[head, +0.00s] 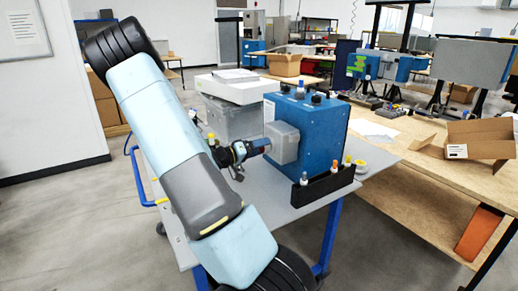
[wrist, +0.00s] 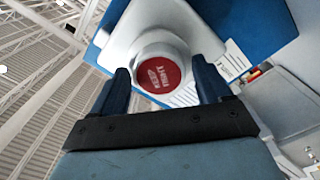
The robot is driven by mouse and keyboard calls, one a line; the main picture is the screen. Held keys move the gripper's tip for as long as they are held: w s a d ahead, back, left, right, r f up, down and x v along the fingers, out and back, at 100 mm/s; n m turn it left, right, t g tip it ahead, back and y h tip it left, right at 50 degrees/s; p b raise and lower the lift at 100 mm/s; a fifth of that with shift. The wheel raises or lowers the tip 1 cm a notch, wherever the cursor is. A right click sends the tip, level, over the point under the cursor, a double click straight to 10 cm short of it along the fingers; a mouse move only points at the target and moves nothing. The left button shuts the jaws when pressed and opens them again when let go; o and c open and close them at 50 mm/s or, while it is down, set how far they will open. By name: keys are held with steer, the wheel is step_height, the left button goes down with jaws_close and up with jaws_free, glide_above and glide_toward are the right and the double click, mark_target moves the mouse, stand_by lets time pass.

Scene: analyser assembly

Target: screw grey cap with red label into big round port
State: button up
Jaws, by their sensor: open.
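The grey cap with a round red label (wrist: 160,75) shows face-on in the wrist view, at the front of the light grey housing (wrist: 125,42) on the blue analyser. I cannot tell how far it is screwed in, and the port behind it is hidden. My gripper (wrist: 160,68) is open, with one dark finger on each side of the cap; gaps show between fingers and cap. In the head view my gripper (head: 258,147) points at the grey housing (head: 285,143) on the blue analyser (head: 322,125); the cap is not clearly visible there.
The analyser stands on a grey cart (head: 268,195). A grey bin (head: 230,120) and a white box (head: 240,90) are behind my arm. A wooden bench (head: 430,185) is at right.

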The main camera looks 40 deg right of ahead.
steer(key=n, duration=1.4)
steer(key=shift+f, duration=0.3)
steer(key=shift+c, duration=0.2)
